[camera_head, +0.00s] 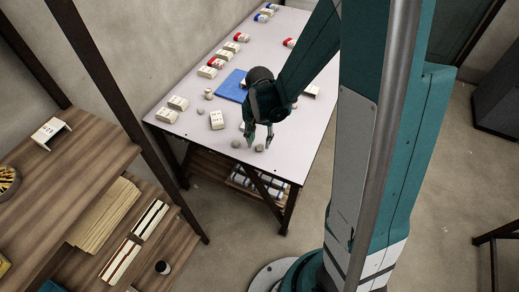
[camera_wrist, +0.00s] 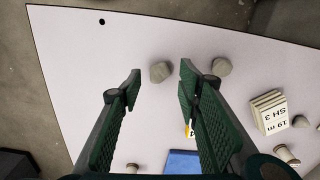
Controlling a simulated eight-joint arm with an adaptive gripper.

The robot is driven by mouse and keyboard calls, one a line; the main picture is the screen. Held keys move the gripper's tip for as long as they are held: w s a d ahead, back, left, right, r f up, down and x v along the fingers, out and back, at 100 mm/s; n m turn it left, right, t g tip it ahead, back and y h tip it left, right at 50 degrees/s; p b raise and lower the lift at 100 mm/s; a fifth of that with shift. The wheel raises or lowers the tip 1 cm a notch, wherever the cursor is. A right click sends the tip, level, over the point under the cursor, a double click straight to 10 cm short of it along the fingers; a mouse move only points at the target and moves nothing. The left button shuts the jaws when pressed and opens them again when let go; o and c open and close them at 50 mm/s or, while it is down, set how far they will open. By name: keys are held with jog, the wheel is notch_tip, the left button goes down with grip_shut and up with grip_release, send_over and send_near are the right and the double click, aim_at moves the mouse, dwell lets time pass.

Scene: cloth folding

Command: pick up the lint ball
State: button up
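Two rough grey lumps that look like lint balls lie on the pale table near its front edge. One grey lump (camera_head: 260,148) is nearest my gripper and shows in the wrist view (camera_wrist: 160,71) in line with the gap between the fingertips. The other grey lump (camera_head: 236,144) lies to its left in the head view and outside the right finger in the wrist view (camera_wrist: 221,67). My gripper (camera_head: 259,136) points down with its fingers apart and nothing held. Its height over the table is hard to tell.
The pale table (camera_head: 184,119) also carries a folded blue cloth (camera_head: 231,86), a labelled cream block (camera_wrist: 268,113), small spools (camera_wrist: 285,155) and several red- and blue-marked packs farther back. A wooden shelf (camera_head: 75,165) stands at the left. The table's front corner is mostly clear.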

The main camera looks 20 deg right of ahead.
aim_at(259, 147)
jog(key=shift+f+b, duration=0.45)
jog(key=shift+f, duration=1.25)
jog(key=c, duration=0.7)
